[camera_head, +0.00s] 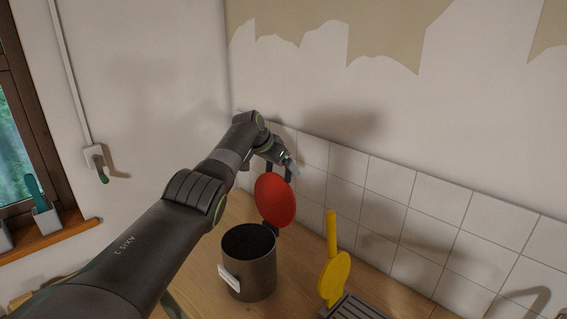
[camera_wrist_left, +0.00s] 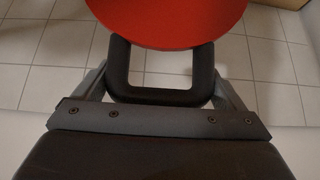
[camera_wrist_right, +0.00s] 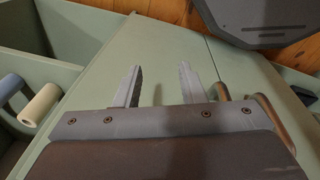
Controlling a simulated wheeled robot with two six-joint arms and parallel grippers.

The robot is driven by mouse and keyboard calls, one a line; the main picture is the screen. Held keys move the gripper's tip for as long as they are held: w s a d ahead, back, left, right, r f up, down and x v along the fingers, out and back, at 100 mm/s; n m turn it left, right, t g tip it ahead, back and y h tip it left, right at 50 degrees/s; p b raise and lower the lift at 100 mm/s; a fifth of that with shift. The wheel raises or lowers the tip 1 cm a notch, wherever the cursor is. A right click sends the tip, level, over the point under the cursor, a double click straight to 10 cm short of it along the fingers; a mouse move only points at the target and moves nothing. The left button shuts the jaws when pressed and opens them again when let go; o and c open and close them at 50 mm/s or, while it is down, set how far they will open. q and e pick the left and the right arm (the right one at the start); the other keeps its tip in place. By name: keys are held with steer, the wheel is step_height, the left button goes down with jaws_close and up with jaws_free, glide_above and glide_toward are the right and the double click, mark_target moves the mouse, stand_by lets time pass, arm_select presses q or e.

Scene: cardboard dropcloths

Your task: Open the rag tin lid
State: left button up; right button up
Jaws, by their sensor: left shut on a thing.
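The rag tin (camera_head: 262,275) is a dark grey cylinder with a white label on its front, standing on the wooden counter; its mouth is uncovered and its inside looks dark. Its round red lid (camera_head: 275,200) stands tilted up steeply above the tin's back rim, near a small dark piece that looks like a hinge. The lid also shows in the left wrist view (camera_wrist_left: 170,22). My left gripper (camera_head: 283,167) is shut on the lid's black loop handle (camera_wrist_left: 160,97). My right gripper (camera_wrist_right: 160,85) is open and empty over a pale green surface, outside the head view.
The white tiled wall (camera_head: 390,190) is close behind the lid. A window sill (camera_head: 50,245) with small pots is at left.

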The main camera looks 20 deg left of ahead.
arm_select(q)
steer(key=shift+f, duration=0.55)
steer(key=shift+d, duration=0.1)
steer(key=o, duration=1)
steer(key=shift+o, duration=0.4)
steer(key=shift+w+r, duration=0.1)
steer(key=shift+r, duration=0.15)
steer(key=shift+b+v, duration=0.45)
steer(key=shift+v, duration=0.5)
steer(key=b+v, duration=0.6)
steer(key=v, duration=0.9)
steer(key=shift+r, duration=0.2)
